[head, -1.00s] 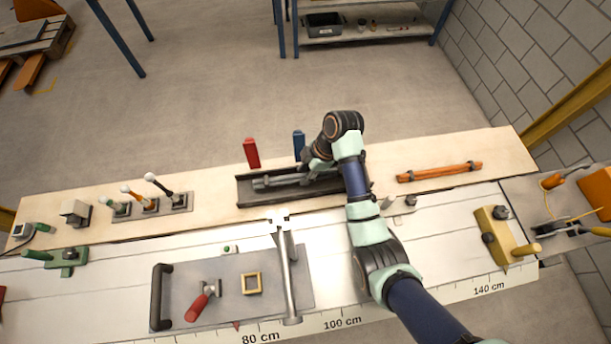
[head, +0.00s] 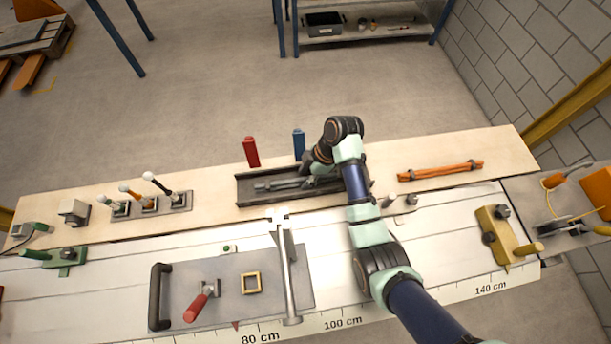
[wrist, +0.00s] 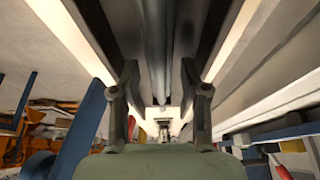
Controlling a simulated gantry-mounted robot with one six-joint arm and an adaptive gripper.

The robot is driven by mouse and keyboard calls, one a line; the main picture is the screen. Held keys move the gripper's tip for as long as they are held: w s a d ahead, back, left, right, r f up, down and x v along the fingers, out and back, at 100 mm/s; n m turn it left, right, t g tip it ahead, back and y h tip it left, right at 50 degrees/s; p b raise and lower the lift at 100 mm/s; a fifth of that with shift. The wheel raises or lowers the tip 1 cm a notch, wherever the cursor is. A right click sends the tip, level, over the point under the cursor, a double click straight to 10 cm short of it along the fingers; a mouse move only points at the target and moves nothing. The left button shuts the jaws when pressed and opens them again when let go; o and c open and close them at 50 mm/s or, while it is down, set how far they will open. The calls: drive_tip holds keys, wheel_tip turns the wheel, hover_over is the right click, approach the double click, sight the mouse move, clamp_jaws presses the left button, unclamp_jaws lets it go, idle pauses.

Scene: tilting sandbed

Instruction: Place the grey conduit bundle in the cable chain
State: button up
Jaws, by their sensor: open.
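The dark cable chain (head: 247,198) is an open trough on the pale board behind the white bench surface. The grey conduit bundle (head: 275,186) lies lengthwise inside it, between its long walls. My gripper (head: 309,175) is over the right half of the chain, close to the bundle; my arm hides part of the right end. In the wrist view the two fingers of my gripper (wrist: 160,85) stand apart, one on each side of the grey bundle (wrist: 157,45). The chain's dark walls run outside the fingers. Contact between fingers and bundle cannot be told.
A red post (head: 251,152) and a blue post (head: 299,144) stand just behind the chain. An orange bundle (head: 440,171) lies to the right. Several levers (head: 160,187) stand to the left. A grey plate (head: 230,295) with a red-handled clamp (head: 200,302) is in front.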

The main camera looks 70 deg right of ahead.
drive_tip(key=p+v, duration=0.5)
drive_tip(key=v, duration=0.6)
drive_tip(key=shift+r, duration=0.2)
drive_tip(key=shift+s, duration=0.1)
